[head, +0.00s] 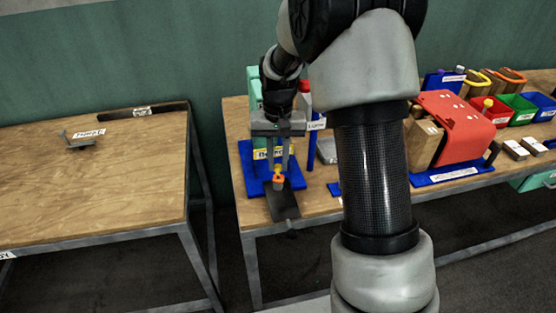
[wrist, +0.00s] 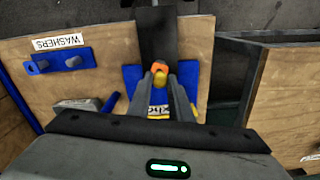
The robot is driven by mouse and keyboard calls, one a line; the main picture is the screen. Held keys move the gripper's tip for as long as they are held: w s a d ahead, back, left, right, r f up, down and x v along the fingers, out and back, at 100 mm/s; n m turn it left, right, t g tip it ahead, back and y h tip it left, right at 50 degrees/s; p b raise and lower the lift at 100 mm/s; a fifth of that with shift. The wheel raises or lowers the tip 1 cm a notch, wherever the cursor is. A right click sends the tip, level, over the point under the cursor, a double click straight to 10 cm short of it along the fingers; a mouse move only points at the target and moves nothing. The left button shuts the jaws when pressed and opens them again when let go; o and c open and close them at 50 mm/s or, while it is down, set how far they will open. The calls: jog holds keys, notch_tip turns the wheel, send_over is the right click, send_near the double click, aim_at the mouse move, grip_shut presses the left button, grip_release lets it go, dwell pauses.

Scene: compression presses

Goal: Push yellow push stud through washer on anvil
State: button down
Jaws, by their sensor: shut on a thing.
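My gripper (head: 279,172) points down over the front of the blue press base (head: 246,174). It is shut on the yellow push stud (head: 278,168), which also shows between the fingers in the wrist view (wrist: 161,82). An orange piece (head: 278,179), which may be the washer, sits directly below the stud; it also shows at the fingertips in the wrist view (wrist: 158,67). A small grey post, perhaps the anvil, is under it. Whether the stud touches or enters the orange piece I cannot tell. A dark plate (head: 284,207) runs forward from the base.
In the wrist view a blue rack (wrist: 50,64) stands by a WASHERS label (wrist: 58,42). In the head view a red and wood press (head: 455,125) and several coloured bins (head: 520,110) stand to the right. The left table (head: 100,195) is mostly clear.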

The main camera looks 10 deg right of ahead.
aim_at(278, 166)
jog(key=shift+f+b, duration=0.95)
jog(key=shift+f, duration=0.6)
jog(key=c, duration=1.5)
grip_release()
jog(key=shift+c, duration=0.2)
notch_tip(278, 166, up, 8)
jog(key=shift+f+p, duration=0.25)
jog(key=shift+p, duration=0.1)
jog(key=shift+s, duration=0.1)
